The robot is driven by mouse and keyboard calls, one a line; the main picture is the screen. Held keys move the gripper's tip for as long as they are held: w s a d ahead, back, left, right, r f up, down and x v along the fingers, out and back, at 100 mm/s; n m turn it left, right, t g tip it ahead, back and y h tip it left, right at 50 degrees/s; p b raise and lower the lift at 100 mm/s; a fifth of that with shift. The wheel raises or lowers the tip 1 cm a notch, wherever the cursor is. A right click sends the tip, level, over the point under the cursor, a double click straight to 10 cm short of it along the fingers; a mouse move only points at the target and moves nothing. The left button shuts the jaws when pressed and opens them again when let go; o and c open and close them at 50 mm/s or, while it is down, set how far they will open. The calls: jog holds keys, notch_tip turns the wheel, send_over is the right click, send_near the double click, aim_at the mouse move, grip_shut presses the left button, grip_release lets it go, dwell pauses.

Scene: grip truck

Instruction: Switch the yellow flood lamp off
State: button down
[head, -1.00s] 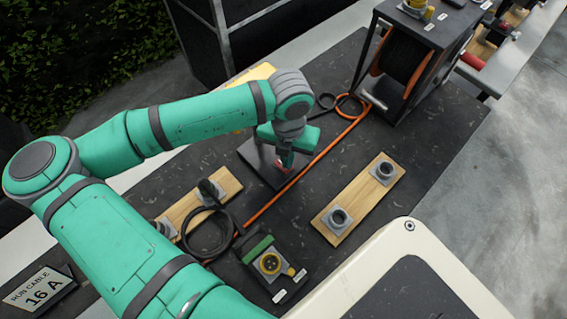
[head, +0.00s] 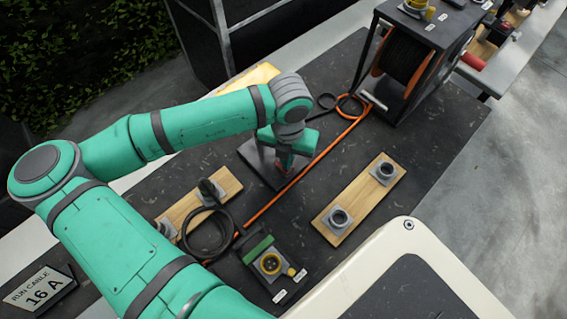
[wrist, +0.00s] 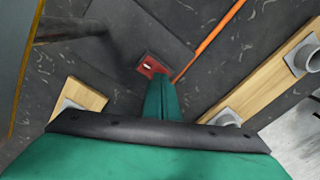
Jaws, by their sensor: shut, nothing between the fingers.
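The yellow flood lamp (head: 258,74) is mostly hidden behind my arm in the head view; a yellow edge (wrist: 16,90) shows at the left of the wrist view. Its dark flat base plate (head: 254,158) lies on the bench. A red rocker switch (wrist: 148,66) with a pale mark sits at the plate's edge in the wrist view. My gripper (wrist: 160,82) is shut and empty, its fingertips pointing down right beside the switch. In the head view my gripper (head: 284,164) covers most of the switch. I cannot tell whether the tips touch it.
An orange cable (head: 322,152) runs close beside the plate. A wooden board with sockets (head: 361,199) lies to the right, another board (head: 180,212) to the left. A cable reel box (head: 420,95) stands at the back right. A yellow-socket unit (head: 272,268) lies in front.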

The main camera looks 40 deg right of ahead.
jog(key=shift+s+f, duration=0.1)
jog(key=shift+f, duration=0.1)
jog(key=shift+d+r, duration=0.1)
notch_tip(320, 180, up, 7)
dwell(1.0)
dwell(0.5)
